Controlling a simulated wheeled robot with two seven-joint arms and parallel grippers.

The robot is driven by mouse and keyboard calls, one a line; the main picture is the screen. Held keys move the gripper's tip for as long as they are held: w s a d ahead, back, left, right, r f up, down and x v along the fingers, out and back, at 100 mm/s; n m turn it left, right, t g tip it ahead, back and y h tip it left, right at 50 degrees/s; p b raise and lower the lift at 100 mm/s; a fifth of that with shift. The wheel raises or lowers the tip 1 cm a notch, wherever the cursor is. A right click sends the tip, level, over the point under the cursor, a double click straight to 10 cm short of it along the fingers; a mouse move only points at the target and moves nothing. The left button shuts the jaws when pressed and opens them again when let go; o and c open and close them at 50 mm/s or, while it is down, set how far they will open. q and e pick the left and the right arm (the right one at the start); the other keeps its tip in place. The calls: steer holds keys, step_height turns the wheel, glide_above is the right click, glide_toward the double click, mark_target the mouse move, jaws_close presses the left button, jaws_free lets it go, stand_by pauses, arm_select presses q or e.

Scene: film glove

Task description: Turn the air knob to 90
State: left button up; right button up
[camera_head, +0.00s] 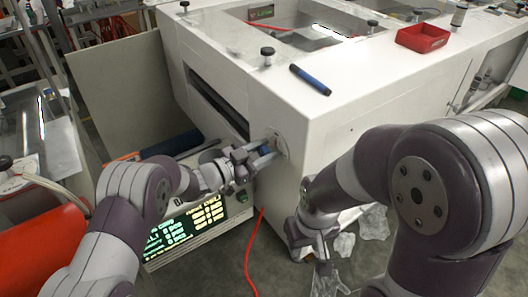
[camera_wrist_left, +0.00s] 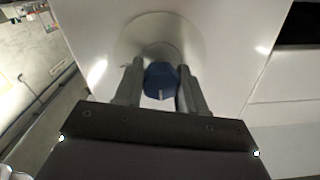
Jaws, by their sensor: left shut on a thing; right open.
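The air knob is a blue knob (camera_wrist_left: 161,82) with a pale pointer mark at its near edge in the left wrist view. It sits at the centre of a round pale dial plate (camera_wrist_left: 137,38) on the white machine's side. In the head view the dial plate (camera_head: 279,145) shows on the machine's corner face. My left gripper (camera_head: 269,152) is shut on the knob, with one finger on each side of it in the left wrist view (camera_wrist_left: 160,90). The dial's numbers cannot be read. My right gripper (camera_head: 322,250) is open and low, beside the machine's lower front.
The white machine (camera_head: 345,110) fills the middle. A blue marker (camera_head: 310,80) and a red tray (camera_head: 422,37) lie on its top. A lit display panel (camera_head: 186,232) stands below my left arm. A red cable (camera_head: 250,255) hangs there. Crumpled clear film (camera_head: 373,222) lies on the floor.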

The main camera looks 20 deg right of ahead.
arm_select(q)
steer(key=shift+f+m+b, duration=0.2)
steer(key=shift+m+b, duration=0.2)
steer(key=shift+b, duration=0.2)
steer(key=m+b, duration=0.4)
steer(key=b, duration=0.2)
steer(key=m+b, duration=0.5)
steer(key=b, duration=0.1)
steer(key=m+b, duration=0.5)
steer(key=b, duration=0.1)
steer(key=shift+s+f, duration=0.1)
steer(key=shift+f, duration=0.2)
steer(key=shift+r+m+b, duration=0.2)
steer(key=shift+m+b, duration=1.3)
steer(key=shift+b, duration=0.15)
steer(key=o, duration=1.1)
steer(key=shift+r, duration=0.1)
steer(key=shift+c, duration=0.2)
